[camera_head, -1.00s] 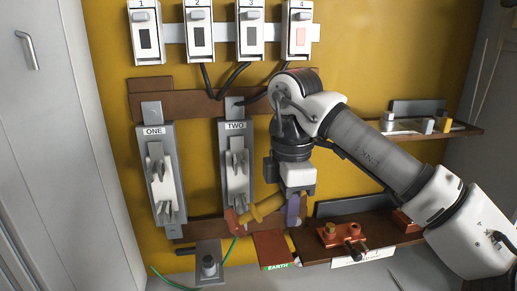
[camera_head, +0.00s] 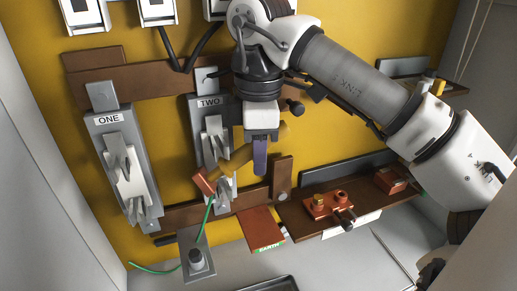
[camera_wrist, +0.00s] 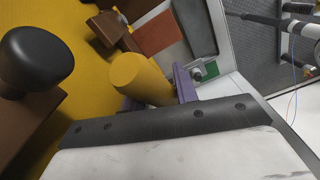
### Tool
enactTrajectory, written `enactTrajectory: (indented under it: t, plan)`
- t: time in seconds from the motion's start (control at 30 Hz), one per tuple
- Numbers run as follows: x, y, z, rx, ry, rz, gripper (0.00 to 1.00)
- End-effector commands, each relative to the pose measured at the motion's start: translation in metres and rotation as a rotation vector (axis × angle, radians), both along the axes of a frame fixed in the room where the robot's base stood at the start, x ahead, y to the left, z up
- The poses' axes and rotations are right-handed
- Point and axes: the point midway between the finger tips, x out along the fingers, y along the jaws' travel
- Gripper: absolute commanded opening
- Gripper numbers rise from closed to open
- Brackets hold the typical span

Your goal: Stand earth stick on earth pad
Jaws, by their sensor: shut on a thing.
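The earth stick (camera_head: 233,164) is a yellow rod with a copper-red head (camera_head: 203,183) at its lower left end and a green cable. My gripper (camera_head: 260,155), with purple fingers, is shut on the yellow rod, which slants up to the right. The rod also shows between the fingers in the wrist view (camera_wrist: 140,78). The earth pad (camera_head: 258,229) is a flat red block with a green EARTH label on its front. The stick is above and left of the pad in the head view, apart from it. The rod is partly hidden by the gripper.
Left of the pad is a grey plate with a dark post (camera_head: 196,258). Right of it are a brown upright (camera_head: 283,178) and a shelf with a copper block (camera_head: 333,205). Switches ONE (camera_head: 125,170) and TWO (camera_head: 213,140) stand on the yellow panel behind.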

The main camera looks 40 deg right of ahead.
Motion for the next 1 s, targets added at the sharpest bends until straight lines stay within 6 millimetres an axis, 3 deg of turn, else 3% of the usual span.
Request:
enactTrajectory:
  t: [0.27, 0.73, 1.0]
  plan:
    - [0.001, -0.003, -0.011, -0.001, -0.005, -0.015, 0.0]
    - [0.001, -0.002, -0.058, -0.002, 0.001, -0.012, 0.0]
    - [0.001, 0.0, -0.066, 0.0, 0.0, -0.004, 0.0]
